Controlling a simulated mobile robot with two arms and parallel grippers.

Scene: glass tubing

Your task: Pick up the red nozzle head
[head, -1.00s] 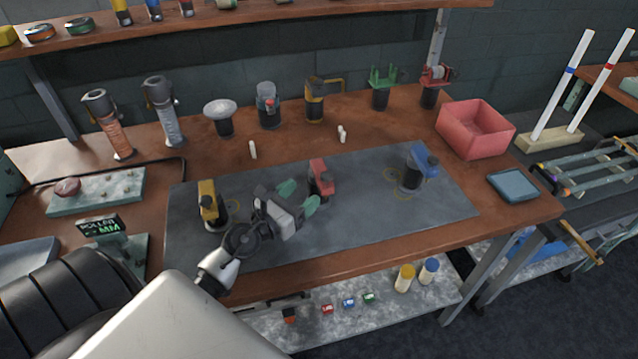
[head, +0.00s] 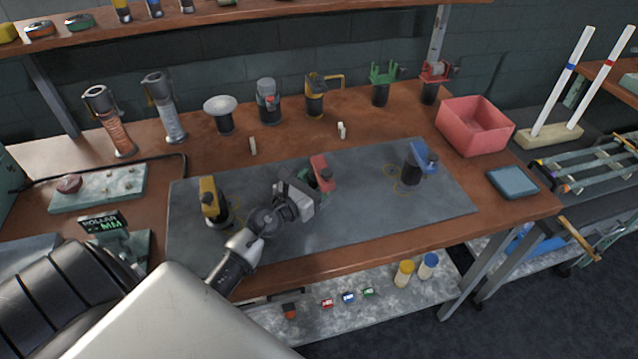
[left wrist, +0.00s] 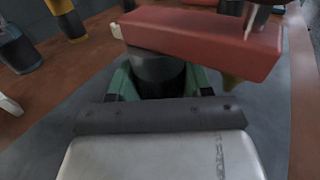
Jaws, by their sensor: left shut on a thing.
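The red nozzle head (head: 320,168) stands upright near the middle of the grey mat (head: 365,225). It has a red block on top and a black round body below. My left gripper (head: 318,184) reaches it from the front left, low over the mat. In the left wrist view the red block (left wrist: 200,38) lies across the top, and the green fingers of my left gripper (left wrist: 158,85) are shut on the black body under it. My right gripper is not in view.
A yellow-topped nozzle (head: 208,190) stands left on the mat and a blue-topped one (head: 424,155) right. Several tools line the back of the bench. A red bin (head: 476,128) and a blue-grey tray (head: 513,182) are at the right. The mat's right front is clear.

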